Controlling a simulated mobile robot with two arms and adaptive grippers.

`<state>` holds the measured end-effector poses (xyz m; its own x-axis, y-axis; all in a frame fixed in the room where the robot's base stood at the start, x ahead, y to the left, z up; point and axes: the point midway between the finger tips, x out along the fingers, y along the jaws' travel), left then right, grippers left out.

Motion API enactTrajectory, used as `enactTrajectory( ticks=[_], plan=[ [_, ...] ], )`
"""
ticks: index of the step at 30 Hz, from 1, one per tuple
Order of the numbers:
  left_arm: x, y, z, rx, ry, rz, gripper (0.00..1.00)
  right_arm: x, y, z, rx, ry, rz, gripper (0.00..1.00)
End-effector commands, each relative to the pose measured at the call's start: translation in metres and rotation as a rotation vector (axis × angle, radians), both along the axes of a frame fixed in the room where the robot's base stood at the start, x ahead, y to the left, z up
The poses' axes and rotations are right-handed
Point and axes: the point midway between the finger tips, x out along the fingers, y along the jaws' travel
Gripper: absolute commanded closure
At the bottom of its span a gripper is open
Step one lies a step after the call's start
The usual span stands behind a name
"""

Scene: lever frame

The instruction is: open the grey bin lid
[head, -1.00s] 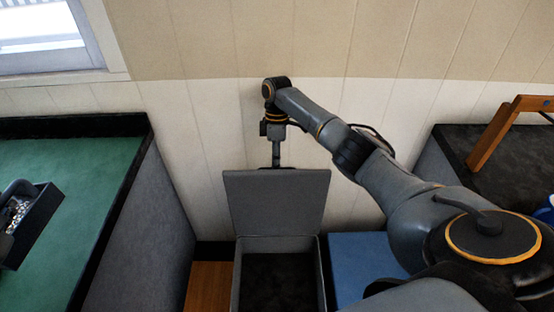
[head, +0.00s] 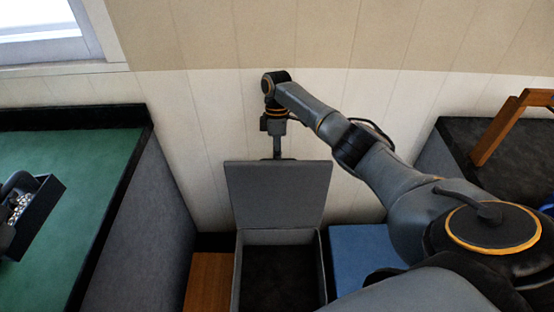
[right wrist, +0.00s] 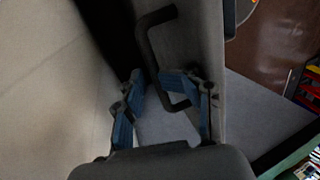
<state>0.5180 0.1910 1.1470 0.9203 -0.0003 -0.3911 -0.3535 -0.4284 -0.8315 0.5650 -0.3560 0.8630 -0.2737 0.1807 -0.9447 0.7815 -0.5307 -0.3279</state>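The grey bin (head: 234,275) stands on the floor between two counters, and its dark inside shows. Its grey lid (head: 278,195) stands raised at the back of the bin. My right gripper (head: 278,157) is at the lid's top edge, its fingertips partly hidden behind the lid. In the right wrist view my right gripper (right wrist: 152,82) has its two blue fingers apart, one on each side of a dark bar handle (right wrist: 150,50) on the grey lid panel (right wrist: 202,40). I cannot tell whether a finger touches the bar. I cannot make out my left gripper.
A wooden-brown box (head: 208,283) stands left of the bin and a blue one (head: 362,262) right of it. A green-topped counter (head: 75,170) with a black tray (head: 38,215) is at left. A dark counter (head: 525,150) with a wooden frame (head: 495,133) is at right.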

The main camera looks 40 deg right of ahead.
Motion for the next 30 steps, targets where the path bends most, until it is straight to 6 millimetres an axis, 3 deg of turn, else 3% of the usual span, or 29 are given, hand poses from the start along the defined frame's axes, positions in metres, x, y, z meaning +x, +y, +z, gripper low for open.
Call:
enactTrajectory(
  ticks=[9, 15, 21, 30],
  plan=[
    [0.000, 0.000, 0.001, 0.000, -0.001, 0.000, 1.00, 0.019, -0.012, 0.069, 0.002, -0.010, -0.001, 0.66],
    [0.000, 0.000, 0.001, 0.000, -0.001, 0.000, 1.00, 0.026, -0.017, 0.099, 0.003, -0.010, -0.001, 0.66],
    [0.000, 0.000, 0.001, 0.000, -0.001, 0.000, 1.00, 0.028, -0.019, 0.110, 0.003, -0.011, 0.000, 0.66],
    [0.000, 0.000, 0.001, 0.000, -0.001, 0.000, 1.00, 0.028, -0.019, 0.110, 0.003, -0.011, 0.001, 0.66]
  ],
)
